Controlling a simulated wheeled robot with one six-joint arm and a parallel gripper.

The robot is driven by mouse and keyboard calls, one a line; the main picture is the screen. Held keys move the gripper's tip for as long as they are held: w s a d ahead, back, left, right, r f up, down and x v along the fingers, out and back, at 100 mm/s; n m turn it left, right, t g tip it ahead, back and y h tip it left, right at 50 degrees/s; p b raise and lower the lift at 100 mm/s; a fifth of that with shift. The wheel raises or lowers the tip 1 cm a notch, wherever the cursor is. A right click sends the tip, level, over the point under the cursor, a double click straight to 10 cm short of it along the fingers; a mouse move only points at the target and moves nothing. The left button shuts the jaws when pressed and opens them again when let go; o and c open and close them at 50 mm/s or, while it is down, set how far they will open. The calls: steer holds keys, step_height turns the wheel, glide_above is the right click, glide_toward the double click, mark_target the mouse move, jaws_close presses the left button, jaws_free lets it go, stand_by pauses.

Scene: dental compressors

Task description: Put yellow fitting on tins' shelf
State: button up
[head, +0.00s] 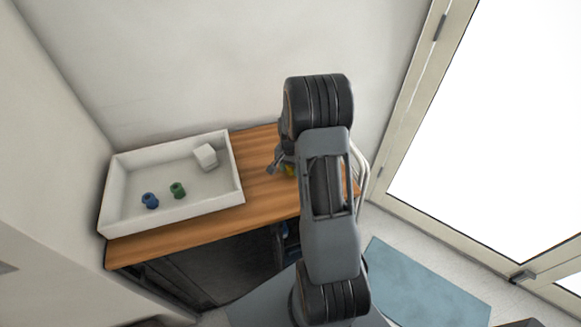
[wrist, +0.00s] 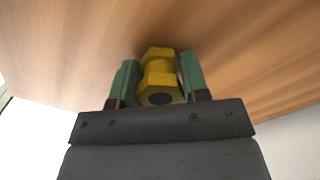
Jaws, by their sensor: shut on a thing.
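The yellow fitting (wrist: 158,72) is between the two green-padded fingers of my gripper (wrist: 157,80) in the wrist view, with the wooden top behind it. My gripper is shut on it. In the head view a small bit of the yellow fitting (head: 289,169) shows beside my arm, over the wooden top (head: 262,190) to the right of the white tray. My arm hides most of the gripper (head: 281,167) there. I cannot tell whether the fitting touches the wood. No tins can be made out, and the space under the top is dark.
The white tray (head: 241,187) holds a blue fitting (head: 150,200), a green fitting (head: 177,190) and a white block (head: 205,156). An open dark space (head: 225,270) lies under the wooden top. A blue mat (head: 425,285) lies on the floor near a glazed door (head: 490,130).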

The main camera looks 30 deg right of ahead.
steer(key=shift+f, duration=0.1)
steer(key=o, duration=1.1)
